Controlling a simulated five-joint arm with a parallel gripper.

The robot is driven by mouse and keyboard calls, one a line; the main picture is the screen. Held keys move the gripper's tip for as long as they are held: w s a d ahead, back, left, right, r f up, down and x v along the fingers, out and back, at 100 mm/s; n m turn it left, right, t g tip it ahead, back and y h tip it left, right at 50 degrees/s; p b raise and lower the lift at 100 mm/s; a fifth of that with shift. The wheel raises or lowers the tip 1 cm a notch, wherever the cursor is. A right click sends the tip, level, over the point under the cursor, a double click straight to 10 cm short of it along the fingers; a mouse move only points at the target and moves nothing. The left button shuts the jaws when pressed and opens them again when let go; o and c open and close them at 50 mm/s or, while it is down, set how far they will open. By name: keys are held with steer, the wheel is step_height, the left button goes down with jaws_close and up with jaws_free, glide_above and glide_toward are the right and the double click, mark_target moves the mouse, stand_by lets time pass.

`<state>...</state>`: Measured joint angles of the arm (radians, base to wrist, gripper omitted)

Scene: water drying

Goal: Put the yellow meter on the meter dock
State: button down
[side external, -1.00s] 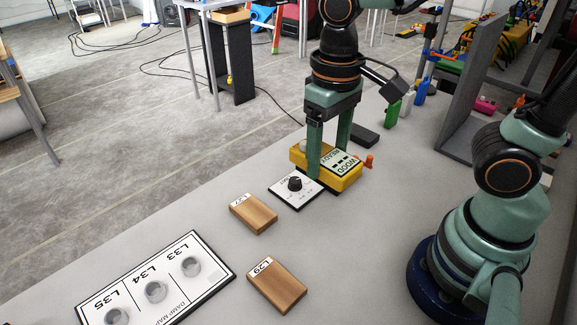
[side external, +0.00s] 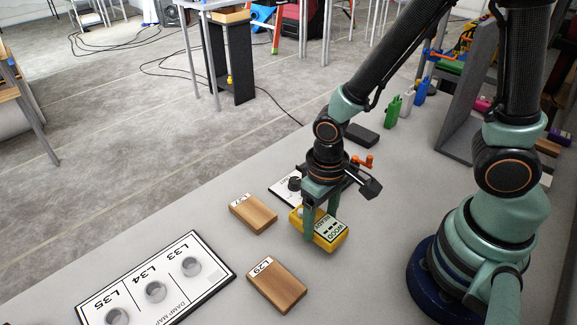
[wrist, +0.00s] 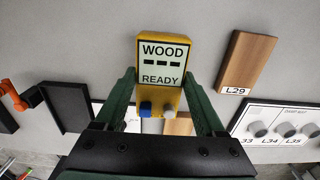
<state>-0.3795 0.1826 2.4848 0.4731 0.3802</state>
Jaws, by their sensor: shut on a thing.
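The yellow meter (side external: 319,229) has a white label reading WOOD READY. It also shows upright in the wrist view (wrist: 161,75), with a blue and a grey knob at its lower end. My gripper (side external: 322,210) is shut on the meter, one finger on each side; the gripper also shows in the wrist view (wrist: 163,88). The meter appears to be above the grey table, but its exact height is hard to tell. A dark-edged grey pad (wrist: 67,106) lies left of my gripper in the wrist view. I cannot tell whether this is the meter dock.
The wooden block L29 (side external: 277,287) and another wooden block (side external: 253,214) lie left of the meter. The damp map board (side external: 157,283) lies farther left. A knob card (side external: 284,190), orange piece (side external: 363,161) and black block (side external: 361,133) lie behind. Bare table lies in front.

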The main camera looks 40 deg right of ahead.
mark_target(320, 221)
steer(key=shift+f, duration=1.65)
steer(key=shift+f, duration=0.15)
jaws_free()
step_height(320, 221, up, 12)
steer(key=shift+r, duration=0.1)
steer(key=w+d+r+t, duration=0.3)
steer(key=d+r+t, duration=0.2)
steer(key=d+r, duration=0.5)
step_height(320, 221, up, 2)
steer(key=shift+w+r+t, duration=0.15)
steer(key=shift+w+t, duration=0.05)
steer(key=shift+t, duration=0.1)
